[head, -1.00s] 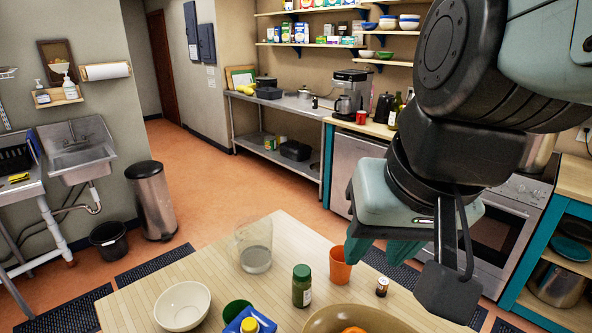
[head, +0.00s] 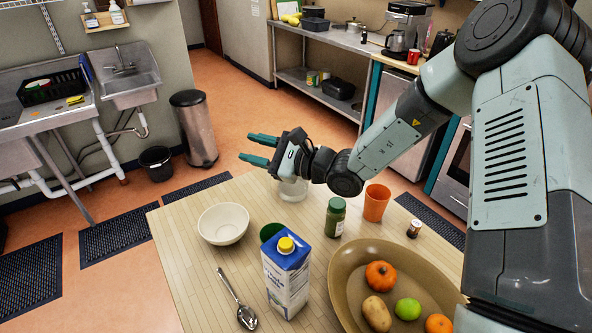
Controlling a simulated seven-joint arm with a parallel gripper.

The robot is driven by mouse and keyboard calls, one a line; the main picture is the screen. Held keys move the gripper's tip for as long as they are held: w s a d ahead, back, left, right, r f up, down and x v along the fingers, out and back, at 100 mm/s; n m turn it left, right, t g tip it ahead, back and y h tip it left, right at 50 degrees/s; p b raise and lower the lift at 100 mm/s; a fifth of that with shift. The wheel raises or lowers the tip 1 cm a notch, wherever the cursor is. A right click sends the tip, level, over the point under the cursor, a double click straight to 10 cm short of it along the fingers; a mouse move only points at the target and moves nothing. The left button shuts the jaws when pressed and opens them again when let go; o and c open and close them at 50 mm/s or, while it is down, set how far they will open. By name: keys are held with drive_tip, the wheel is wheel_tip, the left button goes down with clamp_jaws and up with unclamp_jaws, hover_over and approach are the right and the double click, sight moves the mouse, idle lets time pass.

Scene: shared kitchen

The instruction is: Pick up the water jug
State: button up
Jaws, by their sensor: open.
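The water jug (head: 290,190) is a clear vessel standing on the wooden table near its far edge, in the head view. Its upper part is hidden behind my gripper and wrist; only the clear lower part shows. My gripper (head: 250,148) is open, with its green fingers pointing left and apart from each other. Nothing is between the fingers. The gripper appears above or in front of the jug; I cannot tell the exact gap.
Around the jug on the table (head: 195,292) are a white bowl (head: 223,225), a milk carton (head: 286,278), a green jar (head: 335,217) and an orange cup (head: 376,203). A large oval dish (head: 345,262) holds fruit. A spoon (head: 238,302) lies at the front left.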

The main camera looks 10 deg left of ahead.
drive_tip(key=w+f+m+t+h, duration=0.1)
drive_tip(key=w+f+m+t, duration=0.1)
drive_tip(key=f, duration=0.4)
drive_tip(key=w+d+f+m+t+h, duration=0.1)
drive_tip(key=w+f+m+t+h, duration=0.1)
drive_tip(key=f+m, duration=0.4)
drive_tip(key=w+f+m+t+h, duration=0.1)
drive_tip(key=w+f+m+t, duration=0.2)
drive_tip(key=f, duration=0.5)
drive_tip(key=shift+w+d+m+t+h, duration=0.3)
drive_tip(key=shift+w+d+m+t, duration=0.1)
drive_tip(key=shift+m+t, duration=0.4)
drive_tip(key=x, duration=0.5)
clamp_jaws()
drive_tip(key=shift+r, duration=0.1)
